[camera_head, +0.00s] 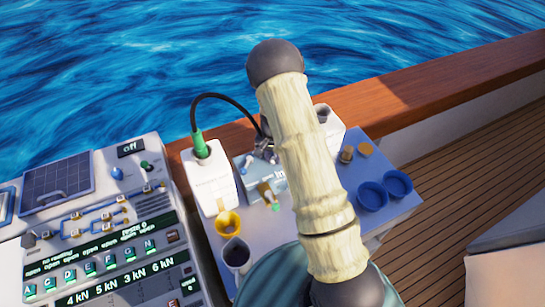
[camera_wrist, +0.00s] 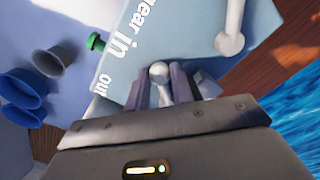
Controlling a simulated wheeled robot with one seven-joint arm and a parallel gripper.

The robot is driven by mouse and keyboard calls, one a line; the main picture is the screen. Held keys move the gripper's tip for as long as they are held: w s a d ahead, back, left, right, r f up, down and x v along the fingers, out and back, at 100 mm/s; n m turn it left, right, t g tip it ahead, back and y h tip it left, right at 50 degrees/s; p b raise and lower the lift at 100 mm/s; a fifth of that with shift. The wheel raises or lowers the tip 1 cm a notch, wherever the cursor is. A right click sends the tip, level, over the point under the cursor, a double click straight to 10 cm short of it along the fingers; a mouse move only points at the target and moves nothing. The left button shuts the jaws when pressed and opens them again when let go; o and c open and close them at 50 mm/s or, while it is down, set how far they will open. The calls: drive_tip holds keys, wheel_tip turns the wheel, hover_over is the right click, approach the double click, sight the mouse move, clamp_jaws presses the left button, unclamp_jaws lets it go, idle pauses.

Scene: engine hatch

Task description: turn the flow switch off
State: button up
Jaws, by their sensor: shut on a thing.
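My gripper (camera_wrist: 162,88) is shut on a small pale lever with a round tip (camera_wrist: 160,72), probably the flow switch, at the edge of a blue-grey box. The box (camera_wrist: 165,30) carries white lettering ending in "in" and "out". In the head view the box (camera_head: 248,162) stands on the pale table behind my arm. My gripper (camera_head: 265,148) shows there only in part, at the back of the box. My pale arm hides much of the box's right side, and the lever cannot be made out in that view.
A white carton (camera_head: 208,178) with a green plug and black cable stands left of the box. A yellow cup (camera_head: 228,223) and blue cups (camera_head: 372,195) stand nearby. A control console (camera_head: 100,225) with an "off" display fills the left. A wooden rail (camera_head: 415,95) runs behind.

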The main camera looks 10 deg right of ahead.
drive_tip(key=d+n+b, duration=0.1)
drive_tip(key=n, duration=0.1)
drive_tip(key=n+b, duration=0.1)
drive_tip(key=shift+s+d+f+n, duration=0.1)
drive_tip(key=shift+s+d+n, duration=0.3)
drive_tip(key=shift+d+n+b, duration=0.55)
drive_tip(key=shift+n, duration=0.55)
drive_tip(key=shift+d+n+b, duration=0.5)
drive_tip(key=shift+n, duration=0.6)
drive_tip(key=o, duration=1)
